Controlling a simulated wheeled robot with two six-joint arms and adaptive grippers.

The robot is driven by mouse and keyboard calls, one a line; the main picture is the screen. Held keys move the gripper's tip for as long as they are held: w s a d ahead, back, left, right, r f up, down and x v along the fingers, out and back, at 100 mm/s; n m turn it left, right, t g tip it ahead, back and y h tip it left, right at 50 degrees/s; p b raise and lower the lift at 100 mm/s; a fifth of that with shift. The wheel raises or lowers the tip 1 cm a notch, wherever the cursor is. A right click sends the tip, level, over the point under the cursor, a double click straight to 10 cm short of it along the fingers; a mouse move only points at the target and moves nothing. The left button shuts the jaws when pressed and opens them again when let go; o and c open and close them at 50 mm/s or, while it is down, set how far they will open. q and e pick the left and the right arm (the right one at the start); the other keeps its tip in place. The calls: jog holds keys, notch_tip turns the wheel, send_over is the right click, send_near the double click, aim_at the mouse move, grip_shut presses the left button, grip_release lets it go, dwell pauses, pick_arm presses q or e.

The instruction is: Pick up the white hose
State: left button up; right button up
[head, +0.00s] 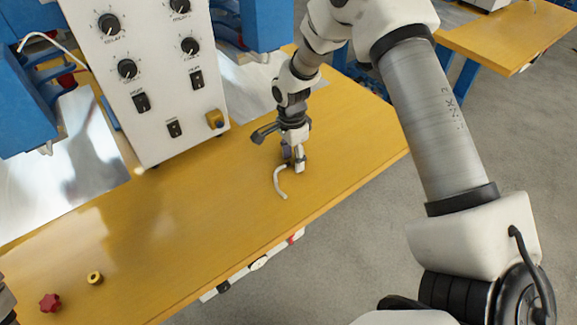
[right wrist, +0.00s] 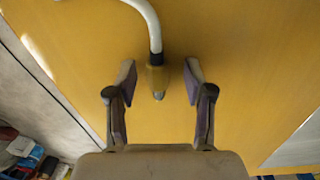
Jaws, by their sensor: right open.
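The white hose (head: 279,184) is a short curved tube near the front edge of the yellow table. In the right wrist view the hose (right wrist: 151,25) comes in from the top and ends in a fitting with a rounded metal tip (right wrist: 158,94). My right gripper (head: 293,163) points down at the hose's upper end. In the right wrist view its fingers (right wrist: 159,75) are open, one on each side of the hose's end, with a gap on both sides. The fingers partly hide that end in the head view. My left gripper is not clearly visible.
A white control box (head: 155,75) with knobs and switches stands behind the gripper, left of it. A red knob (head: 50,302) and a yellow ring (head: 95,278) lie at the table's lower left. The yellow table (head: 200,215) is clear between them and the hose.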

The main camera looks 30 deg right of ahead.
jog(key=shift+s+r, duration=0.15)
grip_shut()
jog(key=shift+r, duration=0.1)
